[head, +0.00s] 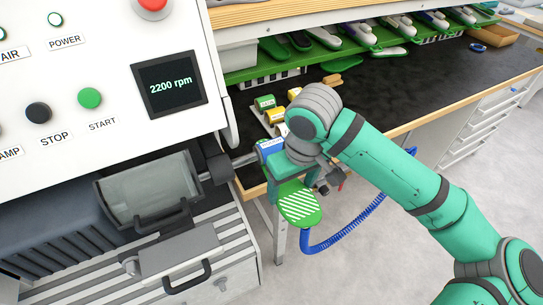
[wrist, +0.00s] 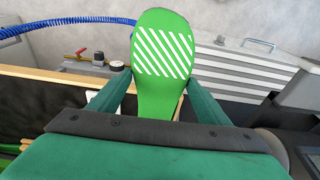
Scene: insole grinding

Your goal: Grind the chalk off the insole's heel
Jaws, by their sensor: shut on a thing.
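My gripper (head: 287,182) is shut on the green insole (head: 301,208), which hangs out past the fingers beside the bench, over the floor. White diagonal chalk stripes (head: 299,205) cover its outer end. In the wrist view the insole (wrist: 158,100) stands up between the two green fingers, with the chalk stripes (wrist: 164,53) facing the camera. The grinding machine (head: 100,75) is at the left, its display (head: 170,86) reading 2200 rpm. A short shaft (head: 244,160) sticks out of its dark hub (head: 216,167) toward my gripper. The insole is apart from the shaft.
A clear guard (head: 150,190) and a slatted grey cabinet are below the machine panel. Several coloured labelled pieces (head: 265,102) sit on the dark bench (head: 400,90). A blue coiled hose (head: 350,235) hangs beside the insole. Open floor lies right.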

